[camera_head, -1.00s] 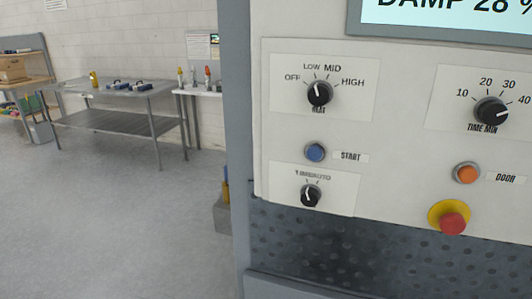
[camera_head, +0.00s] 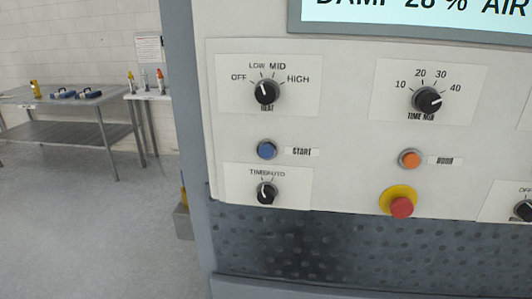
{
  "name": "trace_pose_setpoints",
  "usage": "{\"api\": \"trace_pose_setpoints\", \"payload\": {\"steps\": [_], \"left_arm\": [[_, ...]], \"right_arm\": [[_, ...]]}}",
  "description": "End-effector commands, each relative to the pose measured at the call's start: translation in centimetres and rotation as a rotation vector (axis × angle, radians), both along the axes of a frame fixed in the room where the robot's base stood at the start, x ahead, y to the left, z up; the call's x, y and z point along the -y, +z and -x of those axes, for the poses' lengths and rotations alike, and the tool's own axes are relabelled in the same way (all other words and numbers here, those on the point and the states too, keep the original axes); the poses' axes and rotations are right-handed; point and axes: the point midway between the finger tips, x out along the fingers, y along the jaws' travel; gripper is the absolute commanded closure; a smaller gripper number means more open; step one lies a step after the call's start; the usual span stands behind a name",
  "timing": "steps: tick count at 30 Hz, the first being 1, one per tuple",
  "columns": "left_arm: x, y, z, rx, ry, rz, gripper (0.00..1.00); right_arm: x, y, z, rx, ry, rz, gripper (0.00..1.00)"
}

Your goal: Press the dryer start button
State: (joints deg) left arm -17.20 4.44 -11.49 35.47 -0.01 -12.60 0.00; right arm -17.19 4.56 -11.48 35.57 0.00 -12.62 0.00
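The dryer's control panel (camera_head: 345,140) fills the right part of the head view. The blue start button (camera_head: 267,149) sits left of a "START" label, below the heat knob (camera_head: 266,91) and above the time/auto knob (camera_head: 267,192). The heat knob has OFF, LOW, MID and HIGH marks. The time knob (camera_head: 427,99) is to the right, with the orange door button (camera_head: 410,158) below it. The display (camera_head: 420,12) at the top reads damp 28 % and is partly cut off. Neither gripper is in view.
A red emergency stop (camera_head: 401,207) on a yellow base sticks out below the door button. Another knob (camera_head: 524,210) shows at the right edge. A metal table (camera_head: 75,132) with tools stands at the far left. The grey floor (camera_head: 85,230) left of the dryer is clear.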

Motion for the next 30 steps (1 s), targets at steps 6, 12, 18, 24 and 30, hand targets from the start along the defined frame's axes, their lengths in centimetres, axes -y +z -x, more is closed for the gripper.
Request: {"api": "trace_pose_setpoints", "payload": {"steps": [6,12,18,24,30], "left_arm": [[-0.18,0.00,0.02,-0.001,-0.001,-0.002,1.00],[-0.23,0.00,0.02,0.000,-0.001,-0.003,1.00],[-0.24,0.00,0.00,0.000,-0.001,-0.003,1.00],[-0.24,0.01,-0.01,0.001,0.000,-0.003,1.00],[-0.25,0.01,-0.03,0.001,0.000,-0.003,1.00]], "right_arm": [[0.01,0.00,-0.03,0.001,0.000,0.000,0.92],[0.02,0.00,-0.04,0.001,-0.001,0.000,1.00],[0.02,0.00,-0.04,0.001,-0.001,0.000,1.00],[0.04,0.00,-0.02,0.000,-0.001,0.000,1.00],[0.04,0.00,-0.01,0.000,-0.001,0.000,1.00]]}}
